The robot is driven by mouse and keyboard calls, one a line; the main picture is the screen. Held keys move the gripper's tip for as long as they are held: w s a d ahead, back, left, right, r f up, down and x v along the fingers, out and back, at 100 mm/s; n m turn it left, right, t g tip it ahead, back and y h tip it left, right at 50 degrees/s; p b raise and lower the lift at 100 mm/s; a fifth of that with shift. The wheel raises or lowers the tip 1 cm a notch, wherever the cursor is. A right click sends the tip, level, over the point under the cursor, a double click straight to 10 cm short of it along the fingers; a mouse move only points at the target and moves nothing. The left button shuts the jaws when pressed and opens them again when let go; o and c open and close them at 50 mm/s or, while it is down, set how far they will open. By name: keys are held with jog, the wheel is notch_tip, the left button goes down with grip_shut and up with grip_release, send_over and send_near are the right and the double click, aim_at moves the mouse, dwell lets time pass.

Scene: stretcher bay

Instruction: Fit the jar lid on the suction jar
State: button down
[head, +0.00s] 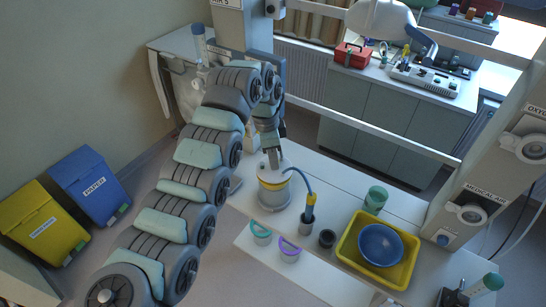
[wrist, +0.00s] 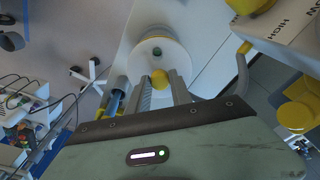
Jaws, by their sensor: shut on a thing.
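The suction jar (head: 273,196) stands on the white counter, a pale cylinder with a yellow band near its top. My gripper (head: 273,163) points down right over it. In the wrist view my gripper (wrist: 160,84) has its two fingers on either side of a yellow knob (wrist: 160,77), shut on it. The knob appears to belong to the jar lid (wrist: 174,56), a white disc with a dark teal port. The lid is at the top of the jar, roughly centred over it. I cannot tell whether it is seated or slightly above the rim.

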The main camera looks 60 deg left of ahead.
jog(key=shift+f+b, duration=0.4)
jog(key=shift+b, duration=0.4)
dwell(0.4)
dwell(0.4)
jog(key=c, duration=1.1)
grip_release()
jog(key=shift+o, duration=0.7)
jog(key=o, duration=0.4)
jog(key=shift+c, duration=0.2)
jog(key=shift+s+r, duration=0.15)
jog(key=shift+r, duration=1.35)
jog(key=shift+s+a+r+p, duration=0.15)
jog(key=shift+r+p, duration=0.7)
jog(key=shift+r, duration=0.55)
jog(key=shift+s+r+p, duration=0.15)
jog(key=shift+r+p, duration=0.65)
jog(key=shift+r, duration=0.55)
